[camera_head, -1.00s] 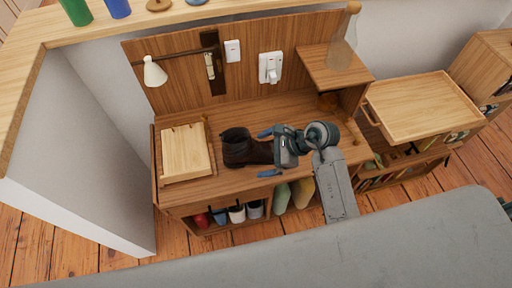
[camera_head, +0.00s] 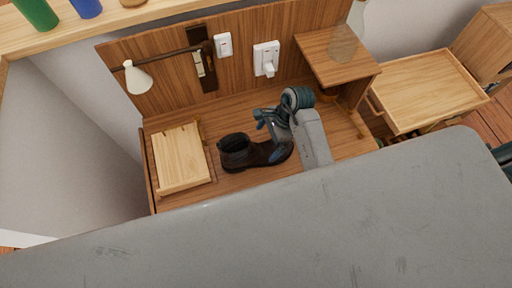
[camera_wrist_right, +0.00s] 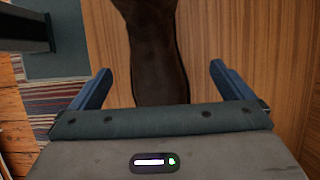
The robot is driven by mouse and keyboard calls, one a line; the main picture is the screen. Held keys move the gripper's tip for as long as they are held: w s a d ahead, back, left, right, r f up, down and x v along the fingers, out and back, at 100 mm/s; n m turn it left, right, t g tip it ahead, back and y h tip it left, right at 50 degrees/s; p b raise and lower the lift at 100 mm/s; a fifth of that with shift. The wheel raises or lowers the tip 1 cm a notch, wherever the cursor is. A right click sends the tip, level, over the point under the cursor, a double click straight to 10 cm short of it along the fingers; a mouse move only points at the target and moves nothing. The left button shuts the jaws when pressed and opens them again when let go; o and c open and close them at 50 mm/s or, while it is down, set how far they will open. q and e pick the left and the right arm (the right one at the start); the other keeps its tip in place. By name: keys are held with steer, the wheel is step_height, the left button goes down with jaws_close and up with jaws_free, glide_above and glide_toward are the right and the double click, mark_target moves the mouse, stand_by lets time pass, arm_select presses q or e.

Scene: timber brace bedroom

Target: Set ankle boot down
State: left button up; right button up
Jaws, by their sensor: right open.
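A dark brown ankle boot (camera_head: 236,154) stands upright on the wooden desk top (camera_head: 190,111), its toe pointing right. My right gripper (camera_head: 266,122) is above the toe end of the boot and covers part of it in the head view. In the right wrist view the boot (camera_wrist_right: 157,60) lies between the two blue fingers (camera_wrist_right: 160,88), with a gap on either side. The right gripper is open and holds nothing. My left gripper is not in view.
A light wooden stand (camera_head: 180,158) sits left of the boot. A raised shelf (camera_head: 335,55) with a glass bottle (camera_head: 347,42) is at the right. A wooden tray (camera_head: 425,88) stands further right. Wall switches and a lamp (camera_head: 138,78) are behind.

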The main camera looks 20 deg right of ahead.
mark_target(259, 152)
steer(key=shift+x, duration=0.95)
steer(key=shift+s+a+f, duration=0.1)
steer(key=shift+a+f, duration=0.1)
steer(key=shift+f, duration=0.05)
steer(key=p+x, duration=0.1)
steer(key=x, duration=0.3)
steer(key=shift+s+a+f+p, duration=0.15)
steer(key=shift+s+p, duration=0.1)
steer(key=shift+p, duration=0.15)
steer(key=shift+a+f, duration=0.1)
steer(key=shift+f, duration=0.05)
steer(key=shift+w+f, duration=0.1)
steer(key=shift+c, duration=0.7)
steer(key=c, duration=1.4)
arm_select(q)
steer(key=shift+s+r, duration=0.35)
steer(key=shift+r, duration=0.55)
arm_select(e)
steer(key=shift+c, duration=0.2)
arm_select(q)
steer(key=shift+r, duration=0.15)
arm_select(e)
steer(key=shift+r, duration=0.2)
